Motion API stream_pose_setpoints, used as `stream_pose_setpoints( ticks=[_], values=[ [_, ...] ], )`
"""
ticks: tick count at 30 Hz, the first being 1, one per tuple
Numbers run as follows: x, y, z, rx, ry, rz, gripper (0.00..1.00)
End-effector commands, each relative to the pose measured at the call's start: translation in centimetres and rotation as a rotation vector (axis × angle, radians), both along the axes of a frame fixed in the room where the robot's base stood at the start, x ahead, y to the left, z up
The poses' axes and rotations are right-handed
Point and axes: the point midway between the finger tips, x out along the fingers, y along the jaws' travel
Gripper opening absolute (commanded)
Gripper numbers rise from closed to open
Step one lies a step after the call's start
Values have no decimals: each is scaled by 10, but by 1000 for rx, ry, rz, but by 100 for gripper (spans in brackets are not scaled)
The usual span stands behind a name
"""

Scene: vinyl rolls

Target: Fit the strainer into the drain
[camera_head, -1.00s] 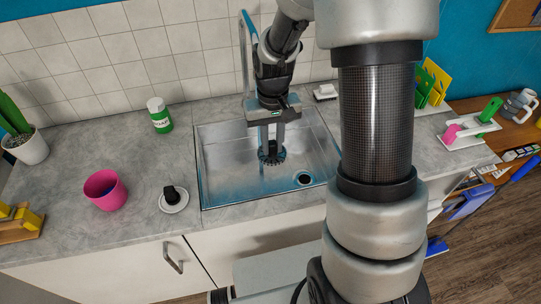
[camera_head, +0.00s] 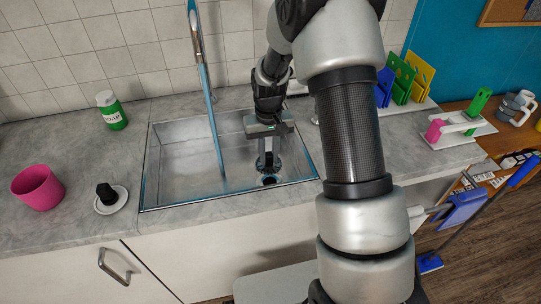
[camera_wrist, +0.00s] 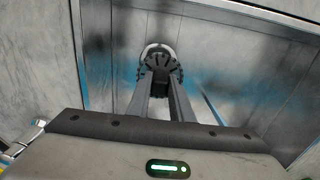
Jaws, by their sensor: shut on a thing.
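The strainer is a dark, notched disc (camera_head: 268,164) held in my gripper (camera_head: 267,156) inside the metal sink (camera_head: 185,168). The strainer also shows in the wrist view (camera_wrist: 160,62), between the fingertips of my gripper (camera_wrist: 160,80). My gripper points down and is shut on the strainer's middle. The drain (camera_head: 268,181) is a dark round hole with a pale rim near the sink's front right. The strainer appears just above and slightly behind it. In the wrist view the drain's pale rim (camera_wrist: 155,46) shows partly behind the strainer, so the two overlap but look off-centre. I cannot tell whether they touch.
The tall faucet (camera_head: 208,85) rises left of my gripper. A white disc with a black knob (camera_head: 111,199), a pink cup (camera_head: 38,187) and a soap bottle (camera_head: 111,111) stand on the counter left of the sink. Coloured boards (camera_head: 407,80) stand at right.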

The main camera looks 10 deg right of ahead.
Motion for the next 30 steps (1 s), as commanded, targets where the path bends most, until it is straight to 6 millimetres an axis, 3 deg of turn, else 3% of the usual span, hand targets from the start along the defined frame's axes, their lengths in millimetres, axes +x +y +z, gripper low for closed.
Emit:
stream_pose_setpoints(
  ticks=[20,30],
  values=[
    [2,0,-9,0,0,0,0],
    [2,0,-25,0,0,0,0]
  ],
)
